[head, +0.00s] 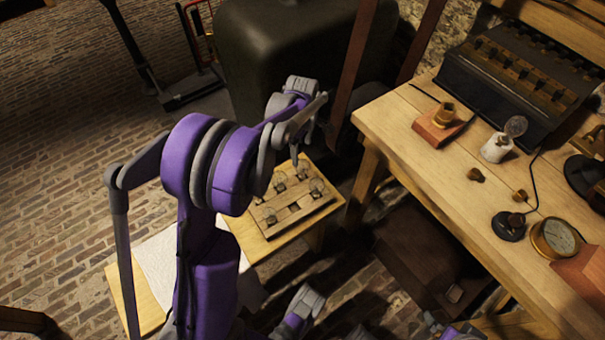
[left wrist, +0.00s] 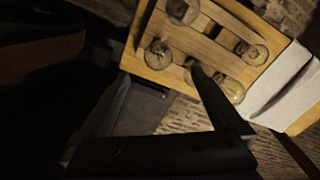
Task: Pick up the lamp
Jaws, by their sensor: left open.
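Several clear glass lamps (head: 280,181) stand in a wooden rack (head: 308,208) on a low wooden stand. In the left wrist view, the rack (left wrist: 190,78) holds round glass lamps, one of them at its near left (left wrist: 158,54) and one at its right (left wrist: 254,52). My left gripper (head: 309,150) is above the far end of the rack, open and empty. In the left wrist view its dark fingers (left wrist: 160,88) are spread, and the right finger overlaps the rack and partly hides a lamp (left wrist: 229,88). Another glass bulb (head: 516,126) sits on a white holder on the workbench.
The workbench (head: 395,118) on the right carries a dark battery box (head: 510,85), a brass-topped block (head: 440,125) and a round gauge (head: 555,238). A white cloth (head: 165,262) lies beside the rack. A large dark tank (head: 285,55) stands behind my gripper.

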